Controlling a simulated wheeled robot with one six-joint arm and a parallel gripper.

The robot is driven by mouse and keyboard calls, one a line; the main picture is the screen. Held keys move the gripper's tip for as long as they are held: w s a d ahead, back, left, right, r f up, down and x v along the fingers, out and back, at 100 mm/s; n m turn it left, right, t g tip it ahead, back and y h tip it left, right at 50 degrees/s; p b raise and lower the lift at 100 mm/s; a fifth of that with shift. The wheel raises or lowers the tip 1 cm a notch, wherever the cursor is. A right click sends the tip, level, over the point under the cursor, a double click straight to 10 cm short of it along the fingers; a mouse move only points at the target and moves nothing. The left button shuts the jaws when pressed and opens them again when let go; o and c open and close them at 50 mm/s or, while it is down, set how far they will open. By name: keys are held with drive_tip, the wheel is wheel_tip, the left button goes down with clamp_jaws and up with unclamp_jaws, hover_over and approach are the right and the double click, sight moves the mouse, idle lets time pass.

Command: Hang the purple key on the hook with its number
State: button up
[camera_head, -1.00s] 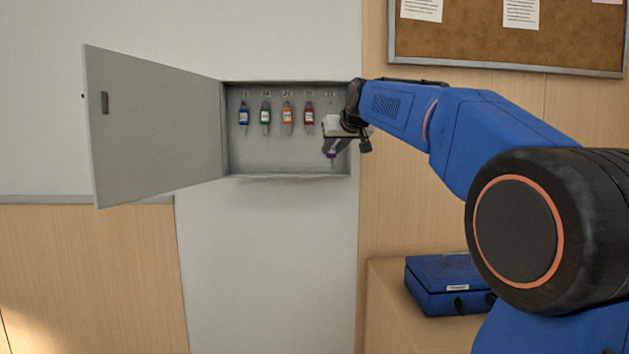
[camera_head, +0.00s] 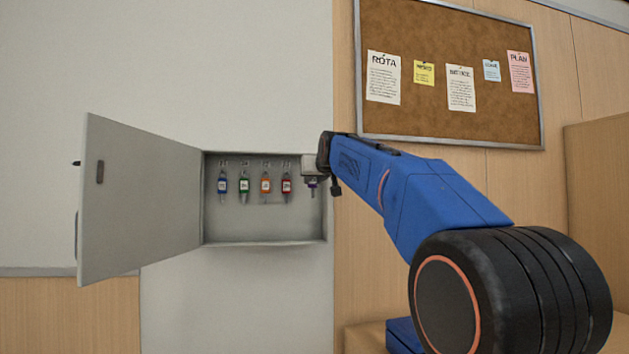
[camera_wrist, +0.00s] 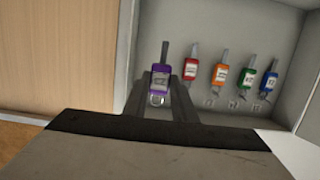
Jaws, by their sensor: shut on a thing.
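The purple key (camera_wrist: 160,83) is between my gripper's fingers in the wrist view, with its tag facing the camera and its ring near the fingertips. In the head view my gripper (camera_head: 312,181) is at the right end of the open key cabinet (camera_head: 265,243), with a bit of purple and the key's shaft showing below it. My gripper also shows in the wrist view (camera_wrist: 160,103), shut on the key. Blue (camera_head: 222,183), green (camera_head: 244,185), orange (camera_head: 266,183) and red (camera_head: 286,186) keys hang in a row to its left. The hook nearest my gripper is hidden, and the numbers are too small to read.
The cabinet door (camera_head: 140,200) stands open to the left. A cork board (camera_head: 450,115) with pinned papers is on the wall at upper right. The cabinet's right side wall is close to my gripper. The space below the hanging keys is clear.

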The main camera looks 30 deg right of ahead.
drive_tip(key=shift+r+x, duration=0.2)
drive_tip(key=shift+x, duration=3.7)
drive_tip(key=shift+w, duration=0.1)
drive_tip(key=o, duration=1.1)
drive_tip(key=v, duration=1.7)
drive_tip(key=shift+s, duration=0.2)
drive_tip(key=shift+a+f, duration=0.1)
